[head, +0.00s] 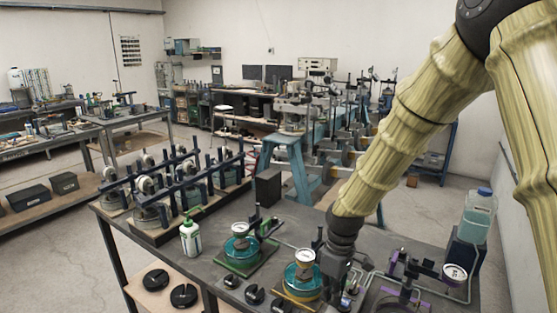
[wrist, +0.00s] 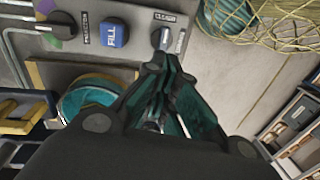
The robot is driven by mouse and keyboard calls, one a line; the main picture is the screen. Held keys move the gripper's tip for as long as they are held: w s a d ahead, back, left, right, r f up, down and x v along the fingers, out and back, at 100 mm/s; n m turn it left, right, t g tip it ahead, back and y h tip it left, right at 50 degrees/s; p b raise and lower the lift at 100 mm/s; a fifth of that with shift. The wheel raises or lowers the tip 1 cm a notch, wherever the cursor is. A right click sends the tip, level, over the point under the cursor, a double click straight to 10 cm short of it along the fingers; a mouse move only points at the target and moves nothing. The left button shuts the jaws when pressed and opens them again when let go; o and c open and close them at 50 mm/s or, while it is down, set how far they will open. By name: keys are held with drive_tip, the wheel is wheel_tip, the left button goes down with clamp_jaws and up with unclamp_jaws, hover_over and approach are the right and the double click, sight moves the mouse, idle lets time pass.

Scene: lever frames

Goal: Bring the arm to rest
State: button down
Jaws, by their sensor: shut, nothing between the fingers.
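My arm (head: 392,135) comes in from the upper right of the head view and bends down to the dark workbench (head: 215,262). My gripper (head: 334,284) is low over the bench's front part, beside a teal round device with a dial gauge (head: 303,278). In the wrist view my gripper (wrist: 164,72) is shut and empty.
A second gauge device (head: 240,248), a white-green bottle (head: 190,238) and a purple-framed fixture (head: 420,270) stand close on the bench. A bluish jug (head: 478,217) stands at the right. Black discs (head: 184,295) lie on a lower shelf.

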drive_tip(key=s+a+f+m+g+y+p, duration=0.1)
drive_tip(key=s+a+f+m+g, duration=0.35)
drive_tip(key=s+f, duration=0.85)
drive_tip(key=s+d+f+m+t+b, duration=0.1)
drive_tip(key=s+d+f+m+t, duration=0.1)
drive_tip(key=s+d+f, duration=0.2)
drive_tip(key=s+d+f+m+t+h+b, duration=0.1)
drive_tip(key=s+d+f, duration=0.3)
drive_tip(key=s+f, duration=0.5)
drive_tip(key=s+d+f+m+t+b, duration=0.2)
drive_tip(key=s+d+f+m+t, duration=0.1)
drive_tip(key=s+f, duration=0.4)
drive_tip(key=shift+d+f+h, duration=0.4)
drive_tip(key=shift+d+f, duration=0.25)
drive_tip(key=shift+f, duration=0.15)
